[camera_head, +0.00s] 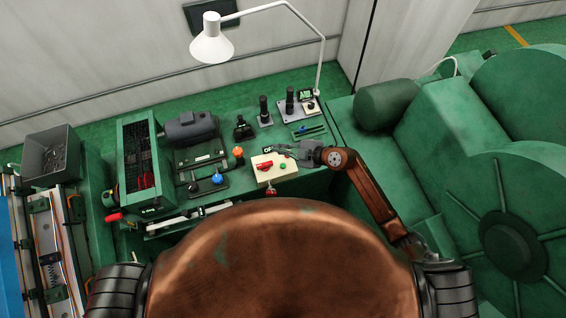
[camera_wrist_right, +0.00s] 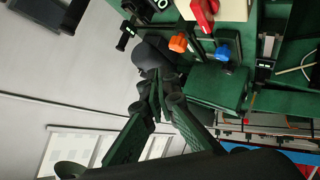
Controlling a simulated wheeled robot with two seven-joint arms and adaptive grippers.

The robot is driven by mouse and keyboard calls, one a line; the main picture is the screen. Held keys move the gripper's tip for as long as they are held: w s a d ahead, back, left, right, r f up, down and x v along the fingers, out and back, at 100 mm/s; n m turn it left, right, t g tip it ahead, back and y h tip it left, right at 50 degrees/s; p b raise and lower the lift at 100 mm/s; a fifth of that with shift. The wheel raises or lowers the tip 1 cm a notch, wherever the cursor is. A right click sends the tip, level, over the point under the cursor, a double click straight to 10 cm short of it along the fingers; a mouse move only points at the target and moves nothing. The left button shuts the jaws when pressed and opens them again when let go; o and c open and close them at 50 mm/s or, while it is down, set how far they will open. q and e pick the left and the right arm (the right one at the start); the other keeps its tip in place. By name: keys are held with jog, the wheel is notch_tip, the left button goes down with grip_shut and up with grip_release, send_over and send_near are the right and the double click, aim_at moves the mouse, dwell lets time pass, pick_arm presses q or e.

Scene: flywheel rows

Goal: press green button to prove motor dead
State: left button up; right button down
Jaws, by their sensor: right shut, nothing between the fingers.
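A cream control box (camera_head: 288,172) stands near the front of the green bench. It carries a red switch (camera_head: 264,166) and a small green spot, perhaps the green button, partly beside my gripper. My right gripper (camera_head: 277,149) is shut and empty, just behind and above the box's back edge; contact cannot be told. In the wrist view the shut fingers (camera_wrist_right: 156,98) point away from the cream box (camera_wrist_right: 232,9), whose red switch (camera_wrist_right: 204,14) shows at the top edge. A grey motor (camera_head: 190,128) sits left of the box. My left gripper is not in view.
An orange knob (camera_head: 238,152) and a blue knob (camera_head: 217,179) stand left of the box. A white lamp (camera_head: 212,44) hangs over the back. Black posts and a small meter (camera_head: 306,95) stand behind. A large green machine (camera_head: 450,150) fills the right.

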jog(key=shift+s+d+f+n+g+h, duration=0.15)
jog(key=shift+d+f+g+h, duration=0.15)
jog(key=shift+d+f+h, duration=0.25)
jog(key=shift+s+d+f+n+g+h, duration=0.15)
jog(key=shift+d+f+g+h, duration=0.15)
jog(key=shift+d+f+h, duration=0.25)
jog(key=shift+a, duration=0.15)
jog(key=b, duration=0.8)
send_over(284, 167)
notch_tip(284, 167, down, 8)
jog(key=shift+w+r, duration=0.1)
jog(key=shift+r, duration=0.15)
jog(key=shift+f, duration=0.55)
jog(key=shift+f, duration=0.1)
